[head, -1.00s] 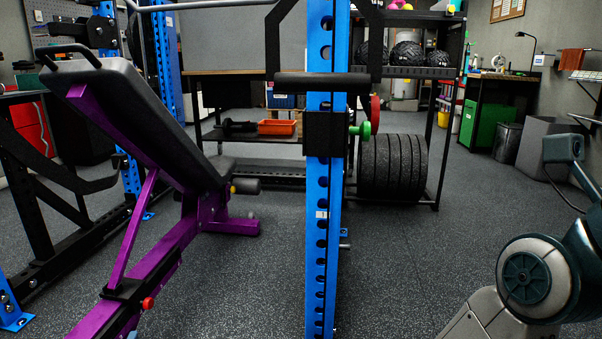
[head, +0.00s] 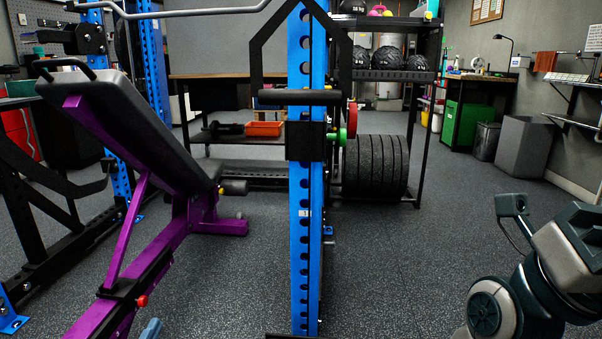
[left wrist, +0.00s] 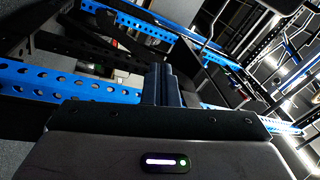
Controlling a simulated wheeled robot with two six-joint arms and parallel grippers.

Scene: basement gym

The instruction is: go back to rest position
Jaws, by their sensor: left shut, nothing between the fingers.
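The blue-grey fingers of my left gripper (left wrist: 160,85) are shut together with nothing between them in the left wrist view. Only a small tip of my left gripper (head: 151,330) shows at the bottom edge of the head view, in front of the purple bench frame. My right arm is folded at the lower right of the head view; its gripper is not seen.
A purple bench with a black pad (head: 135,115) stands left. A blue rack upright (head: 304,220) rises in the middle. Behind are weight plates (head: 375,167) and a shelf with an orange tray (head: 264,129). The floor right of the upright is clear.

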